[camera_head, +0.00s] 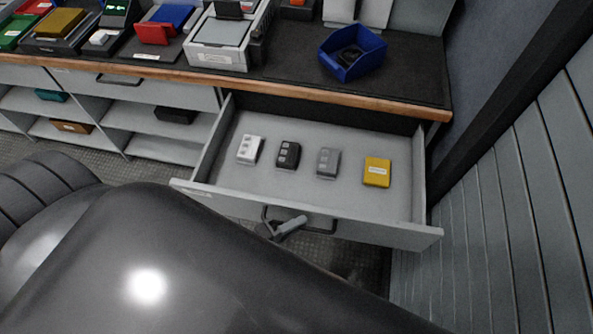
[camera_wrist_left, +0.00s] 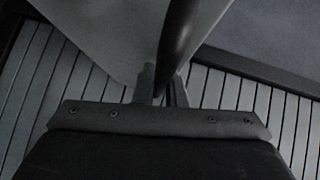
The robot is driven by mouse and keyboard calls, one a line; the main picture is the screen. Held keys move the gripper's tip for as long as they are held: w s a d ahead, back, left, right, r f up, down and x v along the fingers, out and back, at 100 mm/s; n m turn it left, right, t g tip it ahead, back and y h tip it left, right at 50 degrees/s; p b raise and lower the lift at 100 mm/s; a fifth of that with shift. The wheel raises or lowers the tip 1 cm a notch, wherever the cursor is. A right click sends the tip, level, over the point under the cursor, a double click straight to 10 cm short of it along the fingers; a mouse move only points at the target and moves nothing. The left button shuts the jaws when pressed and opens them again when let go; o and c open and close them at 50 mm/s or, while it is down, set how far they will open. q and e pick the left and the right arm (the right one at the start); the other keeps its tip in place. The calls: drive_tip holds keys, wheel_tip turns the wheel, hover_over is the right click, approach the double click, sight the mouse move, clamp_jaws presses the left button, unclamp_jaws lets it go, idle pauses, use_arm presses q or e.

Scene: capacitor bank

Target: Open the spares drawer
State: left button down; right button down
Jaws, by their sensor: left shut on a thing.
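The spares drawer (camera_head: 207,198) stands pulled well out from under the right part of the bench in the head view. Its grey front panel (camera_head: 372,232) faces me and carries a black bar handle (camera_head: 322,231). My left gripper (camera_head: 288,227) is at the handle, shut on it. In the left wrist view, the two fingers (camera_wrist_left: 164,88) stand on either side of the dark handle bar (camera_wrist_left: 179,38), partly hidden by it. My dark left arm hides the floor in front. My right gripper is in neither view.
Inside the drawer lie a white module (camera_head: 249,149), a black one (camera_head: 287,155), a grey one (camera_head: 328,162) and a yellow box (camera_head: 377,172). A blue bin (camera_head: 352,52) stands on the bench. A ribbed grey wall (camera_head: 500,230) is close on the right.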

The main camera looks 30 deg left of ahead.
use_arm(q)
drive_tip(key=c, duration=1.8)
unclamp_jaws()
drive_tip(key=shift+o, duration=0.2)
drive_tip(key=shift+s, duration=0.1)
drive_tip(key=b+v, duration=0.3)
drive_tip(key=v, duration=1.4)
drive_tip(key=shift+a+b, duration=0.15)
drive_tip(key=shift+b, duration=0.25)
